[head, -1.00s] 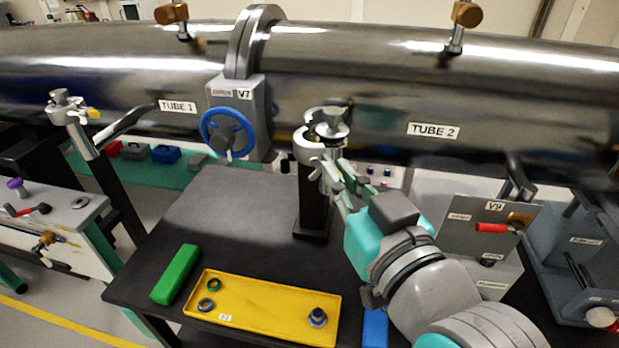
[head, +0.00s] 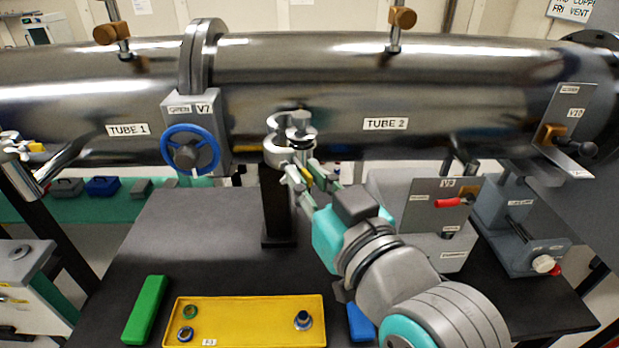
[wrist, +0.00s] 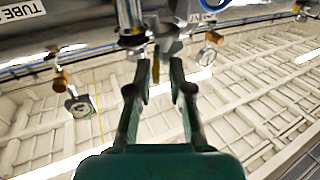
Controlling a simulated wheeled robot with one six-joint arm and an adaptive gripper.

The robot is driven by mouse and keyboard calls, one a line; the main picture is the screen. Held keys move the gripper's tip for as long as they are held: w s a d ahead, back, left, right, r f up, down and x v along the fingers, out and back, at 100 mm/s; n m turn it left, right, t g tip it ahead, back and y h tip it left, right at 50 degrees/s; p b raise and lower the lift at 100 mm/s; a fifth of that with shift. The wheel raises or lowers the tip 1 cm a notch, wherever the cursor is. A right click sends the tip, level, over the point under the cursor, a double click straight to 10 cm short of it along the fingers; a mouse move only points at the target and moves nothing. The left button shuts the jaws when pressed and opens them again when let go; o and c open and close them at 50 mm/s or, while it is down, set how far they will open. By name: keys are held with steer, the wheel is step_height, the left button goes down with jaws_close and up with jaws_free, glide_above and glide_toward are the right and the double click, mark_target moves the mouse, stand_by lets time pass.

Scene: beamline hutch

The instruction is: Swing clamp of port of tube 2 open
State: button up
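The port of tube 2 (head: 385,124) hangs under the tube's left part, with a silver clamp (head: 278,150) around it. In the wrist view the clamp (wrist: 134,40) is at the top, just past my fingertips. My gripper (head: 306,176) reaches up to it from the lower right. In the wrist view my gripper (wrist: 158,82) has its two fingers apart, with a narrow orange-yellow tab (wrist: 156,66) showing between them. I cannot tell whether either finger touches the tab. My fingers partly hide the clamp in the head view.
A dark post (head: 278,215) stands on the black table below the port. The blue handwheel of V7 (head: 190,149) is to the left, and the V9 panel (head: 425,207) with a red handle is to the right. A yellow tray (head: 245,322) and a green block (head: 145,310) lie in front.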

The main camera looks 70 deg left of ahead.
steer(key=shift+w, duration=0.1)
steer(key=shift+d, duration=0.35)
steer(key=d, duration=0.6)
steer(key=shift+d, duration=0.4)
steer(key=shift+w, duration=0.1)
